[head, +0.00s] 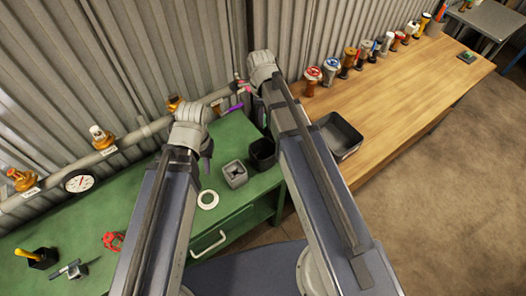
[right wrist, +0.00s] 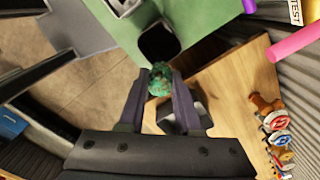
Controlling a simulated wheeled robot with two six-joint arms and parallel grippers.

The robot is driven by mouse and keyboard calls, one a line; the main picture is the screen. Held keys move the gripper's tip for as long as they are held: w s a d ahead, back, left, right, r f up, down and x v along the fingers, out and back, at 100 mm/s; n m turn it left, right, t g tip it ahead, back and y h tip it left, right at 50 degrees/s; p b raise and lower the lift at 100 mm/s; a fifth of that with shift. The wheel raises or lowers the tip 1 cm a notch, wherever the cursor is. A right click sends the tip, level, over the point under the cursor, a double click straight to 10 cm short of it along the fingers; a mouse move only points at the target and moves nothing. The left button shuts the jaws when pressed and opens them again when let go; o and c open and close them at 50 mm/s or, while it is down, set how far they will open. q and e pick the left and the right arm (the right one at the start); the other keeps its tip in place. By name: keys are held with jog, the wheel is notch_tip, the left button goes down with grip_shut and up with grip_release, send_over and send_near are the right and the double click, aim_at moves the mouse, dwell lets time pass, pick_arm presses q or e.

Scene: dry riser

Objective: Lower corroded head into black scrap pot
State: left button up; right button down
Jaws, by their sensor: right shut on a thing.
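The corroded head (right wrist: 160,84) is a rough, green-crusted lump in the right wrist view. My right gripper (right wrist: 160,76) is shut on it, with one finger on each side. The black scrap pot (right wrist: 157,44) is just beyond the fingertips in that view, with its dark open mouth facing me. The head appears near the pot's rim, outside the mouth in the picture; its height above it is unclear. In the head view the pot (head: 262,152) stands at the green bench's right edge, partly behind my right arm, which hides the right gripper. My left gripper (head: 206,148) is over the bench, its fingers unclear.
A grey square block (head: 234,174) and a white ring (head: 208,199) lie left of the pot on the green bench (head: 150,215). A dark tray (head: 341,135) sits on the wooden table (head: 400,95). A pipe with valves (head: 100,138) runs along the wall behind.

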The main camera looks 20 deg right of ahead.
aim_at(262, 160)
jog(key=shift+d+r+m, duration=0.15)
jog(key=shift+r+m, duration=0.05)
jog(key=shift+m, duration=0.1)
pick_arm(q)
jog(key=shift+r, duration=0.15)
pick_arm(e)
jog(key=shift+f, duration=0.2)
